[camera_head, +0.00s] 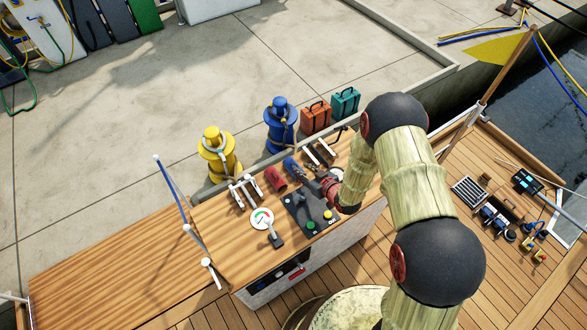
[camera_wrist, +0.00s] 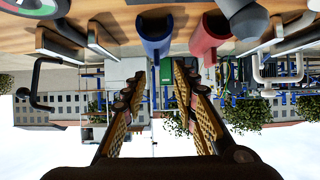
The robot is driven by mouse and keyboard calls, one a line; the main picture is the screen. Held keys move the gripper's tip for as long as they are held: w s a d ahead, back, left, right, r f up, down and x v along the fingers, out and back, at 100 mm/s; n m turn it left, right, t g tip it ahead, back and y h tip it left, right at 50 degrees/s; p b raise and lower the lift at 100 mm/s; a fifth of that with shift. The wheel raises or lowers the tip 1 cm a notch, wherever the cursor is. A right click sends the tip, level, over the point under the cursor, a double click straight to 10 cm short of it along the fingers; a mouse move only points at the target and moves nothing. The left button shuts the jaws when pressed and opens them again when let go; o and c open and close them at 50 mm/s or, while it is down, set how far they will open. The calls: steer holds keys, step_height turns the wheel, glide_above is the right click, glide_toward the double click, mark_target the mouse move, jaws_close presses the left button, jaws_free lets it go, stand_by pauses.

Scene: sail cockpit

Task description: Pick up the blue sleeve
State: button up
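The blue sleeve (camera_head: 291,167) lies on the wooden console top (camera_head: 222,212), just right of a red sleeve (camera_head: 275,178) in the head view. My gripper (camera_head: 308,176) is low over the console, to the right of the blue sleeve and close to it. In the wrist view the blue sleeve (camera_wrist: 153,30) is ahead of the fingertips, open end facing me, near the middle between them. My gripper (camera_wrist: 160,72) is open, with nothing between its fingers. The red sleeve (camera_wrist: 207,36) is close beside the blue one.
A black control panel (camera_head: 309,211) with levers, a round gauge (camera_head: 262,218) and metal cleats (camera_head: 245,190) stand around the sleeves. Yellow (camera_head: 219,152) and blue (camera_head: 281,124) bollards, plus orange (camera_head: 316,117) and teal (camera_head: 345,101) cases, stand behind. The console's left part is clear.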

mark_target(295, 163)
steer(key=b+x, duration=0.2)
steer(key=x, duration=0.3)
steer(key=shift+w, duration=0.3)
steer(key=c, duration=0.3)
steer(key=c, duration=0.4)
jaws_close()
